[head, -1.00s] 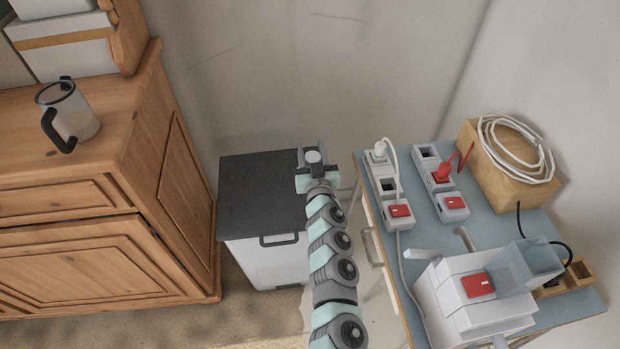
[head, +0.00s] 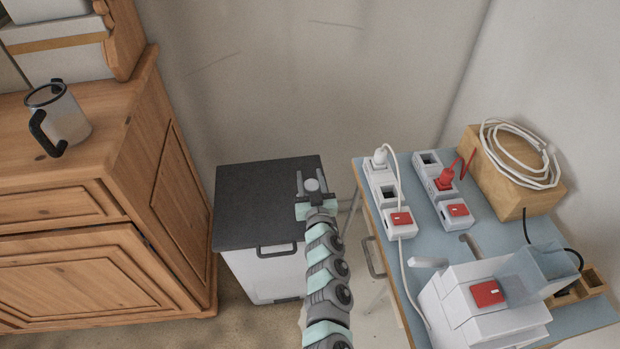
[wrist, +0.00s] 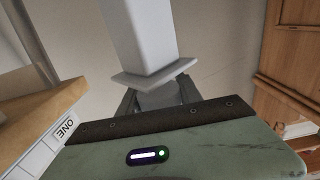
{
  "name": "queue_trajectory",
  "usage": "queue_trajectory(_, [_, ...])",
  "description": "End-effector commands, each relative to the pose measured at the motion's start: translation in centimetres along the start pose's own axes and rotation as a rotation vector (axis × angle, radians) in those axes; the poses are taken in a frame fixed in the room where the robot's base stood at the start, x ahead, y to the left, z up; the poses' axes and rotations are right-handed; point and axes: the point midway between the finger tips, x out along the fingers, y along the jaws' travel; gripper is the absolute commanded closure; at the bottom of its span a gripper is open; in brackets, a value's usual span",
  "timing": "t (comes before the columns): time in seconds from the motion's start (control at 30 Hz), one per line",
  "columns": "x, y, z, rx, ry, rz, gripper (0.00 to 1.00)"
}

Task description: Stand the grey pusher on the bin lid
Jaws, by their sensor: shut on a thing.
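The grey pusher (wrist: 138,35) is a pale grey square column with a wide flange, seen in the wrist view. My gripper (wrist: 158,97) is shut on it just below the flange. In the head view my gripper (head: 313,188) is over the right part of the dark bin lid (head: 255,205), and only a small round end of the pusher (head: 312,185) shows between the fingers. I cannot tell whether the pusher touches the lid. The lid lies flat and closed on the white bin (head: 265,275), its left and middle bare.
A blue-topped table (head: 455,220) stands right, with socket strips, a white machine (head: 485,310) and a wooden block with coiled cable (head: 515,170). A wall rises behind the bin.

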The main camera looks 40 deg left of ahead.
Motion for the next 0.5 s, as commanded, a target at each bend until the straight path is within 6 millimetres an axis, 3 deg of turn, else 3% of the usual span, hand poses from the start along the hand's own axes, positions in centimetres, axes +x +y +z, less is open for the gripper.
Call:
queue_trajectory(0.03, [0.01,0.04,0.15,0.000,0.000,0.001,1.00])
queue_trajectory(0.07, [0.01,0.01,0.11,0.000,0.000,0.000,0.56])
queue_trajectory(0.3, [0.00,0.01,0.12,0.000,0.000,0.000,0.37])
queue_trajectory(0.5, [0.00,0.01,0.12,0.000,0.000,0.000,0.37])
